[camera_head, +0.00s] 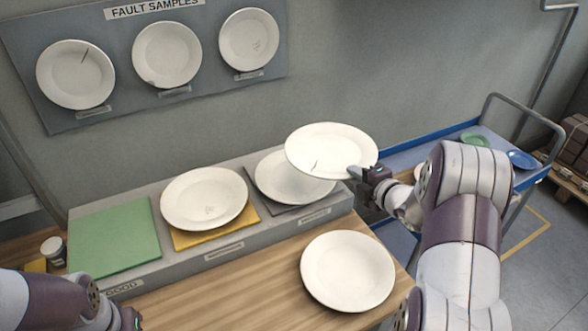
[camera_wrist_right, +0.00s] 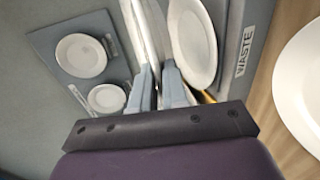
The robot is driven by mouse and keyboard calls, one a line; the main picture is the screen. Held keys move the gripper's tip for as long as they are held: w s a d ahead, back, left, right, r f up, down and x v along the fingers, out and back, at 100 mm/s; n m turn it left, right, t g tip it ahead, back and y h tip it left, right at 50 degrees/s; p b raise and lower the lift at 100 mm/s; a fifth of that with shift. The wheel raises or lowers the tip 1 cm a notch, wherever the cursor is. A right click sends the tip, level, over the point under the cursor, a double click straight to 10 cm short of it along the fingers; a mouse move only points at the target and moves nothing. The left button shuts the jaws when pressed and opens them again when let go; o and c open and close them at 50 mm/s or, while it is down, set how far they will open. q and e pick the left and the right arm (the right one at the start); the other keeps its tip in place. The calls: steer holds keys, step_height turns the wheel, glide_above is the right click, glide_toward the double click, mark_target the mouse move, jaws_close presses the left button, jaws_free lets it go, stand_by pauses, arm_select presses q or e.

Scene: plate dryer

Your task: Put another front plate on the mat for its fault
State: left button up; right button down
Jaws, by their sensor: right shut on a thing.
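My right gripper (camera_head: 357,173) is shut on the rim of a white plate (camera_head: 325,148), which has a short dark line near its lower left. The plate is held tilted above the grey mat (camera_head: 283,209); in the wrist view the held plate (camera_wrist_right: 146,35) shows nearly edge-on between the fingers. Another white plate (camera_head: 290,182) lies on the grey mat, partly hidden by the held one. A plate with faint marks (camera_head: 204,195) lies on the yellow mat (camera_head: 222,234). The green mat (camera_head: 115,236) is empty. A white plate (camera_head: 347,271) lies on the wooden table in front.
The fault sample board (camera_head: 120,100) on the wall carries three plates: one with a line, one with a rim mark, one with fine marks. A WASTE label (camera_wrist_right: 244,52) is beside the grey mat. A blue cart (camera_head: 400,160) stands right. A small jar (camera_head: 53,250) stands left.

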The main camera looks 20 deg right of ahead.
steer(key=p, duration=0.2)
glide_above(315, 199)
steer(key=f, duration=0.6)
steer(key=shift+w+f, duration=0.1)
steer(key=shift+w, duration=0.1)
step_height(315, 199, down, 4)
steer(key=shift+s+r+p, duration=0.1)
steer(key=shift+r+p, duration=0.1)
steer(key=shift+p, duration=0.55)
steer(key=shift+f, duration=0.3)
steer(key=c, duration=1.4)
jaws_free()
steer(key=shift+f, duration=0.1)
steer(key=shift+s, duration=0.1)
